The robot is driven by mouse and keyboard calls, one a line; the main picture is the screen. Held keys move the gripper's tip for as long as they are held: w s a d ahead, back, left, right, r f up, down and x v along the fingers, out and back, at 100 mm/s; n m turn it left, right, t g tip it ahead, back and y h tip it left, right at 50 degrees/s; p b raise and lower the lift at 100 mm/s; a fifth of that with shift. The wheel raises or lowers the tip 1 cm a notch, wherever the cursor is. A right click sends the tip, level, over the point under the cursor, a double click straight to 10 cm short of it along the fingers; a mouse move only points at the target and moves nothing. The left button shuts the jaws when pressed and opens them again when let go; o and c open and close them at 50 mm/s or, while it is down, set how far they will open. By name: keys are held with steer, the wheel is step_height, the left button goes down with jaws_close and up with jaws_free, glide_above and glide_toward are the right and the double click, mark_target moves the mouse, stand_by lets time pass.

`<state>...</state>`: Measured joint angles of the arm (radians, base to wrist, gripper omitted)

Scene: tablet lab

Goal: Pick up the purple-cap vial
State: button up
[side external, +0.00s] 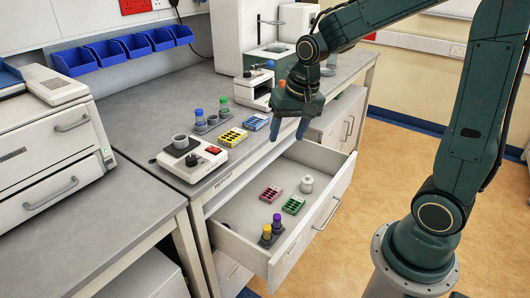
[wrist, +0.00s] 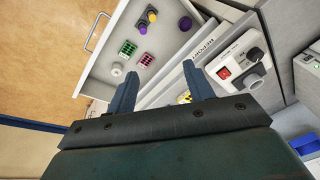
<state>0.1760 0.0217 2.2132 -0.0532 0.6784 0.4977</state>
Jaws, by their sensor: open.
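The purple-cap vial (side external: 277,222) stands upright in a small grey rack in the open drawer (side external: 238,204), beside a yellow-cap vial (side external: 267,232). My gripper (side external: 288,130) is open and empty, fingers pointing down, above the back edge of the drawer and well apart from the vials. In the wrist view its two fingers (wrist: 162,88) are spread. The vial's body is mostly hidden below its cap there.

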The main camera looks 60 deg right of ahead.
steer(key=w+d+f+m+g, duration=0.1)
steer(key=w+d+f+m, duration=0.15)
steer(key=f, duration=0.35)
steer(key=w+d+f+m+g, duration=0.1)
steer(key=w+d+f+m, duration=0.1)
steer(key=w+f, duration=0.35)
steer(key=m+y, duration=0.1)
steer(key=m, duration=0.3)
glide_above(277, 216)
steer(key=d, duration=0.1)
step_height(277, 216, down, 15)
steer(key=shift+w+d+f+g, duration=0.15)
steer(key=shift+d+f+g, duration=0.05)
steer(key=shift+g, duration=0.2)
steer(key=shift+a+f, duration=0.15)
steer(key=shift+f, duration=1.25)
steer(key=shift+a+f, duration=0.2)
steer(key=shift+f, duration=1.2)
steer(key=shift+a+f, duration=0.15)
steer(key=shift+f, duration=1.25)
steer(key=shift+f, duration=0.1)
steer(key=shift+a+f, duration=0.15)
steer(key=shift+f, duration=1.1)
steer(key=shift+a+f, duration=0.1)
steer(key=shift+f, duration=1.15)
steer(key=shift+c, duration=0.4)
steer(key=c, duration=1)
